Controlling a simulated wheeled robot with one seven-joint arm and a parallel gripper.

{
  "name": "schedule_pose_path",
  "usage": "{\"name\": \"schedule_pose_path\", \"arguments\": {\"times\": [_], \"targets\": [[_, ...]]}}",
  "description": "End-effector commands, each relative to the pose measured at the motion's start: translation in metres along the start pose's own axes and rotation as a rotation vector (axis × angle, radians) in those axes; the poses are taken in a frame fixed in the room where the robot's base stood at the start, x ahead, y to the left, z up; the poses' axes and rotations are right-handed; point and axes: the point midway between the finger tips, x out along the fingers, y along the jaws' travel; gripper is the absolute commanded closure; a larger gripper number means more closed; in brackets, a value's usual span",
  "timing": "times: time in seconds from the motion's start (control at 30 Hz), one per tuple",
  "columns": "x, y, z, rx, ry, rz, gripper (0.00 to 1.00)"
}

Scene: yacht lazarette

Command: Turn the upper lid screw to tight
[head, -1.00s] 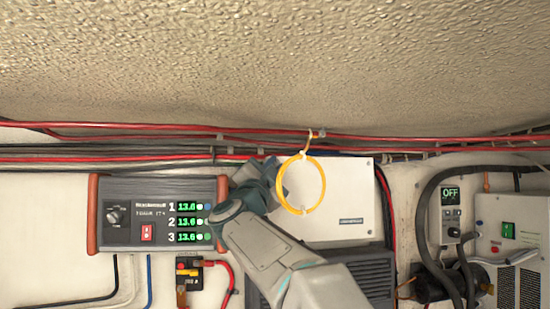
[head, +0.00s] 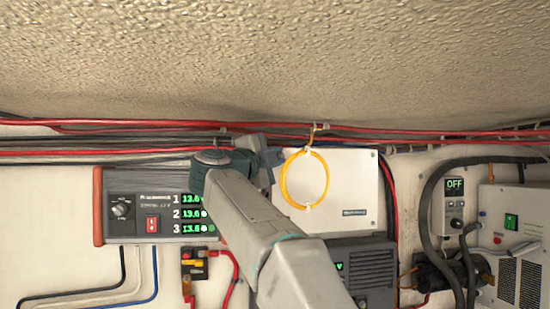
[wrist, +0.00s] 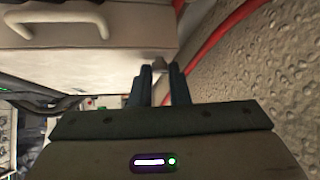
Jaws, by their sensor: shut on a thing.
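The white box lid (head: 335,195) is on the wall in the middle of the head view. My gripper (head: 274,157) is at the lid's upper left corner, partly hidden by my own arm. In the wrist view my gripper (wrist: 159,78) has its two dark fingers close together at the edge of a pale box. A small grey piece, which looks like the upper lid screw (wrist: 159,63), sits between the fingertips. Its turn position cannot be read. Small dark screws also show at the lid's right corners.
A yellow cable loop (head: 304,178) hangs in front of the lid, close right of my gripper. Red cables (head: 440,138) run along the wall just above. A grey panel with green readouts (head: 150,205) is at the left. The textured ceiling (head: 270,60) is close overhead.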

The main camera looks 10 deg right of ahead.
Motion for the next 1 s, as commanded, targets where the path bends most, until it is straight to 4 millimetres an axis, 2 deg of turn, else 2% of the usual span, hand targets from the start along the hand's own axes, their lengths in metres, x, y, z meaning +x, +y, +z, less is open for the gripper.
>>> {"name": "schedule_pose_path", "arguments": {"times": [0.37, 0.4, 0.47, 0.77, 0.87, 1.0], "targets": [[0.0, 0.0, 0.0, 0.003, 0.001, 0.002, 1.0], [0.0, 0.0, 0.0, 0.003, 0.001, 0.002, 0.76], [0.0, 0.0, 0.0, 0.003, 0.001, 0.002, 0.62], [-0.001, 0.0, 0.0, 0.003, 0.0, 0.002, 0.62], [-0.009, 0.001, 0.001, 0.003, -0.002, 0.001, 0.62], [-0.034, 0.003, 0.001, 0.004, -0.004, 0.001, 0.62]]}}
